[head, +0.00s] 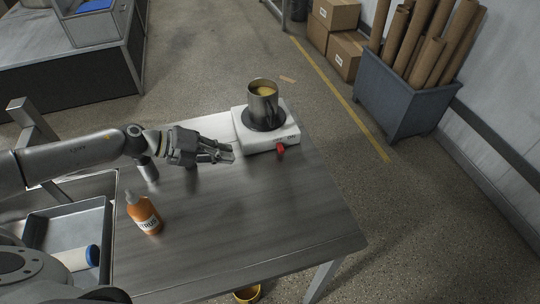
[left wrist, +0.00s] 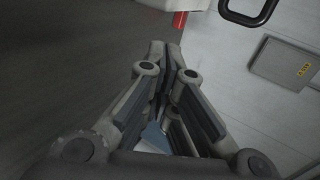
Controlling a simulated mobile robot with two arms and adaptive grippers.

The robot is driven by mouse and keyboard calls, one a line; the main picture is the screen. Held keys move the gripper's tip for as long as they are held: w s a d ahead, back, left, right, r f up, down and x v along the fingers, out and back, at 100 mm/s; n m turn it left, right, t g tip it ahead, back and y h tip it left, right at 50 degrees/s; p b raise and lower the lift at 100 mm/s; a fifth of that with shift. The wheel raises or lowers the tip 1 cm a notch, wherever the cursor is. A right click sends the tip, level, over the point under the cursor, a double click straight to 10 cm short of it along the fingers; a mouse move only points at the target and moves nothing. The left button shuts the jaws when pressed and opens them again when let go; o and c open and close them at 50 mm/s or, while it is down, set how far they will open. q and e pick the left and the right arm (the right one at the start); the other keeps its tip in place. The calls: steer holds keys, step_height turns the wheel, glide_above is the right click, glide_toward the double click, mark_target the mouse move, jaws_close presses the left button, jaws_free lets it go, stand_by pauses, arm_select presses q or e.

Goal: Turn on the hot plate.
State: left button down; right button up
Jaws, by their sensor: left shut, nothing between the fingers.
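A white hot plate (head: 284,136) stands on the far part of the metal table. A metal pot (head: 263,107) with yellowish contents sits on its dark round burner. A red knob (head: 280,149) is on the hot plate's near side. In the left wrist view, the red knob (left wrist: 179,19) shows at the top, beyond the fingertips, below a white edge of the hot plate (left wrist: 185,4). My left gripper (head: 232,152) is shut and empty, to the left of the knob and apart from it. It also shows in the left wrist view (left wrist: 166,50). My right gripper is not in view.
An orange bottle (head: 145,214) stands on the metal table (head: 250,225) nearer me. A metal tray (head: 62,222) with a white and blue roller is at the left. The table between bottle and knob is clear. A bin of brown rolls (head: 398,105) stands on the floor.

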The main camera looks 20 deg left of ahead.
mark_target(270, 162)
arm_select(q)
steer(key=shift+w+d+f, duration=0.15)
steer(key=shift+w+d, duration=0.05)
steer(key=shift+d, duration=0.05)
steer(key=p+x, duration=0.2)
steer(key=x, duration=0.7)
steer(key=shift+d+f+p, duration=0.1)
steer(key=shift+d+p, duration=0.05)
steer(key=shift+p, duration=0.2)
steer(key=shift+w+d+p, duration=0.5)
steer(key=shift+w+d, duration=0.2)
steer(key=shift+d, duration=0.25)
steer(key=shift+w+d+f, duration=0.1)
steer(key=shift+w+d, duration=0.35)
steer(key=shift+d, duration=0.15)
